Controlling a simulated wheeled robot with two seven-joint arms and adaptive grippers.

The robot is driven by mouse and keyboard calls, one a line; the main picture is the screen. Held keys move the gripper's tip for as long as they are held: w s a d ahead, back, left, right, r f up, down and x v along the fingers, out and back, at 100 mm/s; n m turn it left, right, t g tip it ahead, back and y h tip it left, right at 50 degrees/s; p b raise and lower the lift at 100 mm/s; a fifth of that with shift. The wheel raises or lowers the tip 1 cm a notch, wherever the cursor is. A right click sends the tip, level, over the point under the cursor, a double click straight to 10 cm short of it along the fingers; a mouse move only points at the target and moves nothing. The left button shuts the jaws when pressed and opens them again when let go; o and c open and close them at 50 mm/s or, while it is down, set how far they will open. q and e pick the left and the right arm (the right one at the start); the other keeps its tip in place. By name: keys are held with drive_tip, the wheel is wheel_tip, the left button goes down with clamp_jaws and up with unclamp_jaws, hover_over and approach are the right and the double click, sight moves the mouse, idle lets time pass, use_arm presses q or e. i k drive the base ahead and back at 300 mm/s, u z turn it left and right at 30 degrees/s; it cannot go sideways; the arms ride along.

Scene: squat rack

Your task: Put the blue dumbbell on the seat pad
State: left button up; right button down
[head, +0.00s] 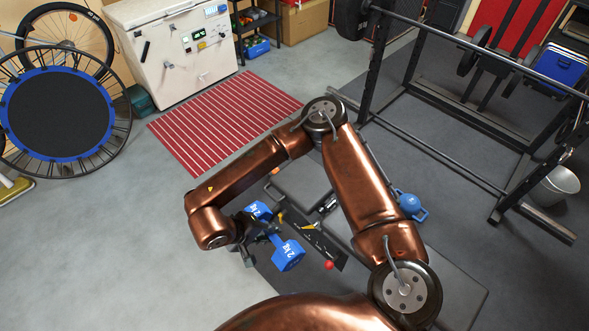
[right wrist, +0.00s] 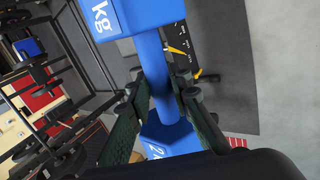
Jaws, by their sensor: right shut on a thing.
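The blue dumbbell (head: 288,256), marked "2 kg", is held in my right gripper (head: 266,233) at the lower middle of the head view. In the right wrist view the fingers (right wrist: 165,112) close around the dumbbell's handle, between its two blue heads (right wrist: 150,14). The dark bench lies just right of and behind the dumbbell; a dark pad, which looks like the seat pad (head: 298,183), shows partly behind my right arm. The dumbbell appears apart from this pad. Its height above the bench is hard to judge. My left gripper is out of view.
A black bracket with yellow marks and a red knob (head: 328,265) sits beside the dumbbell. A blue kettlebell (head: 411,206) is right of my arm. The squat rack (head: 372,70) stands at upper right. Grey floor at left is clear, up to the red striped mat (head: 215,125).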

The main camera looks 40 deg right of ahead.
sight(306, 179)
drive_tip(key=i, duration=2.15)
drive_tip(key=z, duration=1.75)
